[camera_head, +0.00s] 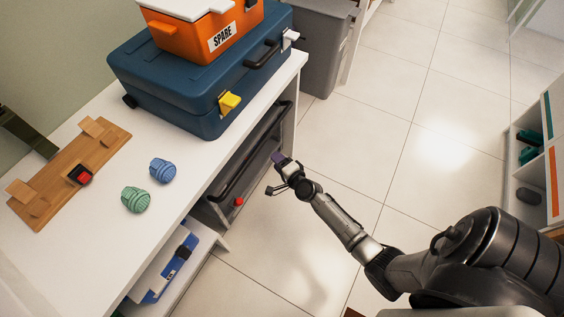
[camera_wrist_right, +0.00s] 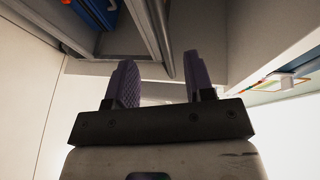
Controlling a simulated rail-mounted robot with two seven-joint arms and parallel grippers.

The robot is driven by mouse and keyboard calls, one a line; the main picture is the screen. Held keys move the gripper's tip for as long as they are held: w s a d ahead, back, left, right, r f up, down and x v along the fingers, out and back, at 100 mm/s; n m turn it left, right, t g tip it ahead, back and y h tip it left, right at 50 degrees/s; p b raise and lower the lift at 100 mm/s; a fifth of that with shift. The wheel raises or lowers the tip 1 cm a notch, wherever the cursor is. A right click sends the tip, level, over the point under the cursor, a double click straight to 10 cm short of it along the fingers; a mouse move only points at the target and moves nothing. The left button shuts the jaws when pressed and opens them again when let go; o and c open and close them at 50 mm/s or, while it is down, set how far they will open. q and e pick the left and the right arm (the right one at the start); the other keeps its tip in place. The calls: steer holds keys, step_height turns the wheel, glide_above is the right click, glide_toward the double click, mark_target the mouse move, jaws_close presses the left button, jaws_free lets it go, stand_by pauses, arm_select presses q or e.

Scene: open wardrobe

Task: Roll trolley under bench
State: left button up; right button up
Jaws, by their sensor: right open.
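A grey trolley body (camera_head: 226,207) with a long dark push bar (camera_head: 232,172) shows below the bench's (camera_head: 66,247) front edge. The bench top hides much of it, so I cannot tell how far under it sits. My right gripper (camera_head: 279,159) is open beside the bar's right side, apparently empty; contact is unclear. In the right wrist view, its purple fingers (camera_wrist_right: 162,80) stand apart, with a grey bar (camera_wrist_right: 150,38) beyond them. My left gripper is not in view.
A blue toolbox (camera_head: 165,85) carries an orange SPARE box (camera_head: 188,37) on the bench. A blue-and-white case (camera_head: 165,268) lies on a low shelf. A grey bin (camera_head: 318,62) stands behind. Open tiled floor (camera_head: 400,120) lies right, with shelving (camera_head: 540,165) beyond.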

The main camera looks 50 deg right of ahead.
steer(key=shift+v, duration=1.1)
steer(key=shift+w, duration=0.1)
